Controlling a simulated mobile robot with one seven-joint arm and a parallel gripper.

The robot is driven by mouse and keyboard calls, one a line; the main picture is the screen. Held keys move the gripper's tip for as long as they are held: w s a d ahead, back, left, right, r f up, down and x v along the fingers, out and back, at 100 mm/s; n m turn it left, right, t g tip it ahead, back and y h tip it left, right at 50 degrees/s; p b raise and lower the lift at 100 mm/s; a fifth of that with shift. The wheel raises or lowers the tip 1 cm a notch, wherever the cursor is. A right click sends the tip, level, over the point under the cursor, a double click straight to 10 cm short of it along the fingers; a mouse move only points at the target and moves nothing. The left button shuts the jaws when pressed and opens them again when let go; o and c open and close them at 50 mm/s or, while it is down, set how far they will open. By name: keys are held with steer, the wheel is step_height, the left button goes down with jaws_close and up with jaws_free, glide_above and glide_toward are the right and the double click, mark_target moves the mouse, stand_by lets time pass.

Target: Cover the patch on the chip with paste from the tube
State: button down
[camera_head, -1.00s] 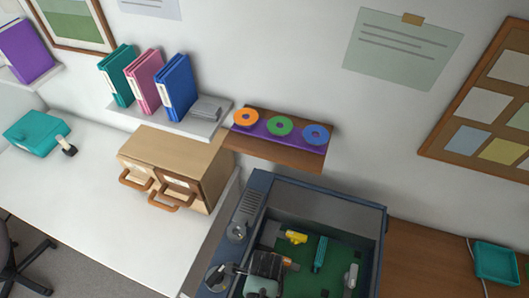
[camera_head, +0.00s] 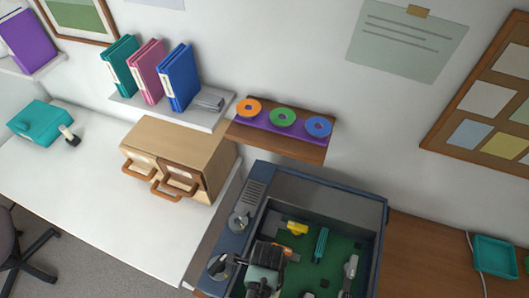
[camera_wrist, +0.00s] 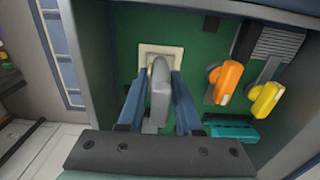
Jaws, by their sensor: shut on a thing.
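In the wrist view my gripper (camera_wrist: 160,78) has its two blue fingers closed on the sides of a grey tube (camera_wrist: 160,100). The tube's far end lies over a cream square chip (camera_wrist: 147,50) on the green board. The tube hides the middle of the chip, so I cannot see the patch or any paste. I cannot tell whether the tube's tip touches the chip. In the head view my gripper (camera_head: 264,284) is over the left part of the open case; the tube and chip are hidden there.
The dark blue case (camera_head: 335,183) has raised walls around the green board (camera_head: 305,260). A yellow part (camera_head: 297,228), a teal part (camera_head: 320,245) and a grey part (camera_head: 350,268) stand inside. An orange part (camera_wrist: 225,82) is close right of my gripper. Wooden drawers (camera_head: 180,150) stand to the left.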

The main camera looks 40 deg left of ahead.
steer(key=shift+s+d+p, duration=0.15)
steer(key=shift+s+p, duration=0.3)
steer(key=shift+s, duration=0.1)
steer(key=shift+s+d+p, duration=0.15)
steer(key=shift+s+p, duration=0.25)
steer(key=shift+s, duration=0.15)
steer(key=shift+w+a+b, duration=0.2)
steer(key=shift+w+b, duration=0.1)
steer(key=shift+w, duration=0.3)
steer(key=shift+w+a+b, duration=0.15)
steer(key=shift+w+b, duration=0.15)
steer(key=shift+w, duration=0.3)
steer(key=shift+s+d+r+p, duration=0.1)
steer(key=shift+s+d+p, duration=0.05)
steer(key=shift+s+p, duration=0.4)
steer(key=shift+w+d+b, duration=0.25)
steer(key=shift+w+d, duration=0.15)
steer(key=shift+w, duration=0.25)
steer(key=shift+w+d+b, duration=0.2)
steer(key=shift+w+d, duration=0.15)
steer(key=shift+w, duration=0.25)
